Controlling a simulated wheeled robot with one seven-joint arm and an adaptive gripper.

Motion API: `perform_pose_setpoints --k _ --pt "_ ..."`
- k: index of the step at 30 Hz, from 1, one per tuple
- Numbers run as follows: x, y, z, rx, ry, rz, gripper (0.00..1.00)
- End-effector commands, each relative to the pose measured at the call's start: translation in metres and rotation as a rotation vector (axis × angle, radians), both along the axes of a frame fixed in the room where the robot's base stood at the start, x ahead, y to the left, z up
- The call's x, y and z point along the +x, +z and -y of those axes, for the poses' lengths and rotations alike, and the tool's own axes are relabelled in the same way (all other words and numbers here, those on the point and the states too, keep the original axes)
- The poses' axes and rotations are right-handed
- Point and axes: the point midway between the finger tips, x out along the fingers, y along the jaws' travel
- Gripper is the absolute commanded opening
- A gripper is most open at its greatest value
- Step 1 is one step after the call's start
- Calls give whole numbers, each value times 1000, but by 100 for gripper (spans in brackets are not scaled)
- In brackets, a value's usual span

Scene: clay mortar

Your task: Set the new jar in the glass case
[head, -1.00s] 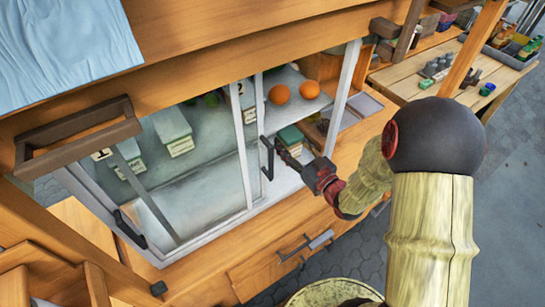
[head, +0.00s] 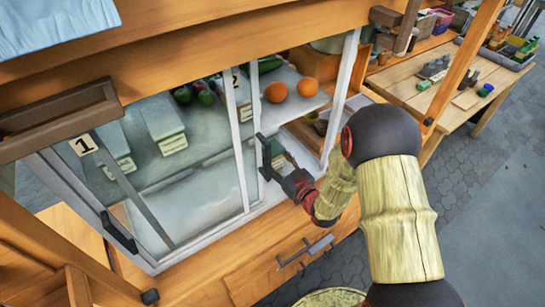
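The glass case (head: 205,190) fills the middle of the head view, with pale-framed glass panels marked 1 and 2. My gripper (head: 283,172) is at the right-hand panel's opening, just right of and very close to its dark upright handle (head: 266,157). Whether they touch is not clear. A small green-topped thing (head: 277,147) shows partly behind the handle, beyond my gripper; it may be the jar, but I cannot tell whether my fingers hold it. The fingers are too small and dark to read.
Pale labelled containers (head: 162,120), green vegetables (head: 204,92) and two oranges (head: 291,90) are inside the case. Another dark handle (head: 120,231) is on the left panel. A drawer handle (head: 305,252) juts out below. A side table (head: 455,85) stands at the right.

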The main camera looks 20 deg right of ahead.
Motion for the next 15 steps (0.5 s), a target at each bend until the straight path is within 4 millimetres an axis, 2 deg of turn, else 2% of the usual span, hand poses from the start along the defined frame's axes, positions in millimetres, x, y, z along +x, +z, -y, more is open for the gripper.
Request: perform_pose_setpoints --k 6,7,15 --pt "0 -3 0 0 0 1 14" --pt "0 -4 0 0 0 -1 48" --pt "0 -3 0 0 0 -1 64"
